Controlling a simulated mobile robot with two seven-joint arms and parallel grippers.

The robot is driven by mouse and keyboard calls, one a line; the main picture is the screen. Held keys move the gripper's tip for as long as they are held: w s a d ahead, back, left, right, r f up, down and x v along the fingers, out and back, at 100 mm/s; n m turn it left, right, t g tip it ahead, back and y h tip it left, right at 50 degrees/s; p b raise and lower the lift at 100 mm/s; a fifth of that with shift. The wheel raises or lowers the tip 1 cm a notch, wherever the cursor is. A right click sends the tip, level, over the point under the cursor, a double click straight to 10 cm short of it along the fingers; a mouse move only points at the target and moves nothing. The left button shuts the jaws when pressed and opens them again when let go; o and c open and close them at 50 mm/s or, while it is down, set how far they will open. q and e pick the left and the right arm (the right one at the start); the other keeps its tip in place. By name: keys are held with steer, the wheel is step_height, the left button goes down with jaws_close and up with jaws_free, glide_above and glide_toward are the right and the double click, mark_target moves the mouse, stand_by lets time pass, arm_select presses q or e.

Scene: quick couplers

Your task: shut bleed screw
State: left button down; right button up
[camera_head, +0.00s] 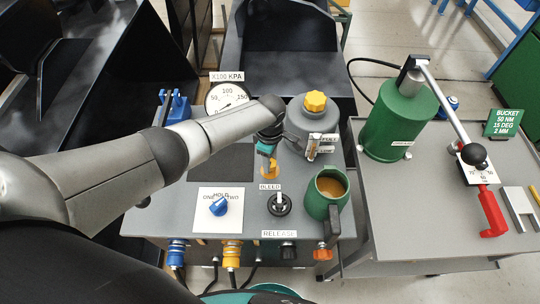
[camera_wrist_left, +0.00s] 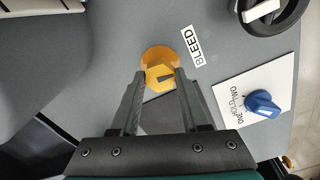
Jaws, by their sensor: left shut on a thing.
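The yellow bleed screw (camera_head: 270,174) sits on the grey panel just behind the BLEED label (camera_head: 269,187). In the left wrist view the screw (camera_wrist_left: 158,60) is a round yellow piece with a raised tab, next to the label (camera_wrist_left: 193,46). My left gripper (camera_head: 268,160) points down over the screw from above. In the left wrist view its two fingers (camera_wrist_left: 160,80) stand on either side of the tab, shut on the screw. The fingers partly hide the screw in the head view. My right gripper does not show.
Close by stand a black handwheel (camera_head: 280,205), a green cup (camera_head: 321,207) of amber liquid, a grey reservoir (camera_head: 316,122) with yellow cap, and a blue knob (camera_head: 219,206). A gauge (camera_head: 228,97) is behind. A green pump (camera_head: 395,125) with lever stands right.

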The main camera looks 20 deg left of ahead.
arm_select(q)
steer(key=shift+s+d+r+m+p, duration=0.1)
steer(key=shift+s+m+p, duration=0.05)
steer(key=shift+m+p, duration=0.85)
steer(key=shift+m, duration=0.9)
steer(key=m, duration=1.2)
steer(key=shift+m+p, duration=0.35)
steer(key=shift+m, duration=0.05)
steer(key=m, duration=0.4)
steer(key=shift+m, duration=0.3)
steer(key=m, duration=0.9)
steer(key=shift+m+b, duration=0.35)
steer(key=shift+m, duration=1.65)
